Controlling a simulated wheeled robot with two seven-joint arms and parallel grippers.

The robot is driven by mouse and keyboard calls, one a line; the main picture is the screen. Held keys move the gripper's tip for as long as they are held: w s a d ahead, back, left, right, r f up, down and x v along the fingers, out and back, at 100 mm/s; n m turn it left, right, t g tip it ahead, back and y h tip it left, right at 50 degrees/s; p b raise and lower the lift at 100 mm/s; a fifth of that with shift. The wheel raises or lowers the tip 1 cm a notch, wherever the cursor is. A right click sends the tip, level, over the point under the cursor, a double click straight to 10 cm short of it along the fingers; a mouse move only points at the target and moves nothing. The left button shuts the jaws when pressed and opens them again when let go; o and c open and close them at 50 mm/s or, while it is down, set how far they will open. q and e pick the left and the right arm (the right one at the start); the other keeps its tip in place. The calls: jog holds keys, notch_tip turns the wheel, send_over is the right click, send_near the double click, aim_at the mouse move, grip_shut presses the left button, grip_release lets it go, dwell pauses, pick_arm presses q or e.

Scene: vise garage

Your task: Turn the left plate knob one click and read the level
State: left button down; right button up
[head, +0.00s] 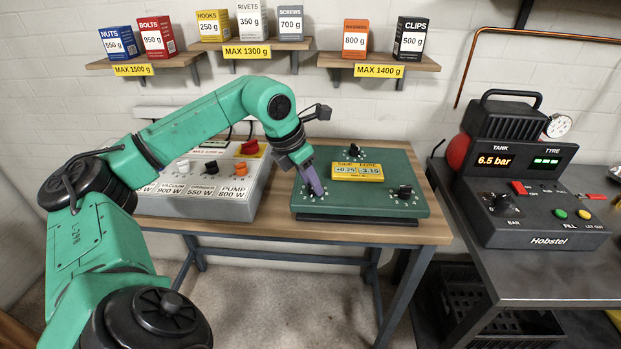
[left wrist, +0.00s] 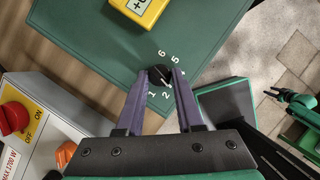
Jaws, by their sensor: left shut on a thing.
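The green plate (head: 362,210) lies on the wooden table, with a black knob near its left, back and right corners. My left gripper (head: 315,187) comes down on the left knob, which it mostly hides in the head view. In the left wrist view the purple fingers are shut on the left knob (left wrist: 159,75), one on each side. Numbers ring the knob; a light mark on it points toward the 4 side, but the fingers hide part of the ring. The yellow level display (head: 357,171) shows two readings, seemingly +0.25 and -3.15, too small to be sure.
A grey switch box (head: 205,187) with a red knob stands close left of the plate. The back knob (head: 354,151) and right knob (head: 404,192) are clear. A black compressor (head: 530,200) stands on the right bench. Shelves with boxes hang above.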

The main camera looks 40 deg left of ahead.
pick_arm(q)
jog(key=shift+d+r+n+y+p, duration=0.15)
jog(key=shift+n+y+p, duration=0.3)
jog(key=shift+n, duration=0.75)
jog(key=c, duration=0.5)
grip_release()
jog(key=shift+c, duration=0.2)
jog(key=p+v, duration=0.2)
jog(key=v, duration=1.2)
jog(key=shift+s+p, duration=0.3)
jog(key=shift+s, duration=0.05)
